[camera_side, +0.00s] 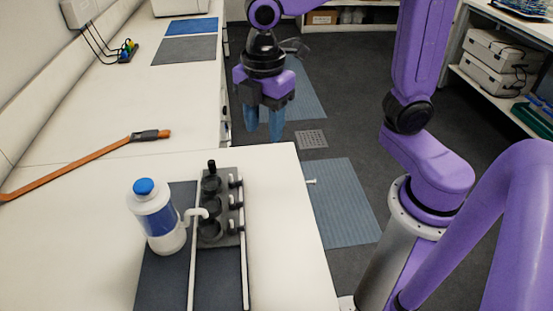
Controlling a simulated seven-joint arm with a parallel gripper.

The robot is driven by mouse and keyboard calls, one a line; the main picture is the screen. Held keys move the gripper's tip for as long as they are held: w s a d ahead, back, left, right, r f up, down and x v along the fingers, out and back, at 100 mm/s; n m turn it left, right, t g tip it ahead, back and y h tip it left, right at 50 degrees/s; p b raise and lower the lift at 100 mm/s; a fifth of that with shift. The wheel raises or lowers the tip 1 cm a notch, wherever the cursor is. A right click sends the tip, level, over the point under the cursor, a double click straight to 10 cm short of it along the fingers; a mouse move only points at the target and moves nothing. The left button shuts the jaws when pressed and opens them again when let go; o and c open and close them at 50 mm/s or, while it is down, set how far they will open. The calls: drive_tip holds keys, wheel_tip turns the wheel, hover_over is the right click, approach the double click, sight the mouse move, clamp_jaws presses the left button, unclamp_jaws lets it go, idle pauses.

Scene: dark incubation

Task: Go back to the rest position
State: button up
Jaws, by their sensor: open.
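My gripper (263,124) hangs at the upper middle of the side view, above and beyond the bench's right edge. Its blue fingers point down and are a little apart, with nothing between them. It is clear of the bench and of the things on it. A white bottle (163,240) with a blue cap and blue band stands upright on the near bench. A dark block with several round wells (212,227) is just to its right, on a dark mat (158,285). A white spout or handle shows between the bottle and the block.
The white bench (75,220) runs along the left. An orange strap with a black end (90,163) lies on it. A grey mat (185,50) and a blue mat (191,27) lie farther back. Shelves with white boxes (495,65) stand at the right. The floor is open below my gripper.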

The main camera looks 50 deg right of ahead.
drive_tip(key=s+d+f+m, duration=0.2)
drive_tip(key=s+d+m, duration=0.1)
drive_tip(key=s, duration=0.4)
drive_tip(key=s+d+f+m, duration=0.2)
drive_tip(key=s+d, duration=0.3)
drive_tip(key=s, duration=0.3)
drive_tip(key=shift+d+f+m, duration=0.2)
drive_tip(key=shift+f+m, duration=0.05)
drive_tip(key=shift+m, duration=0.15)
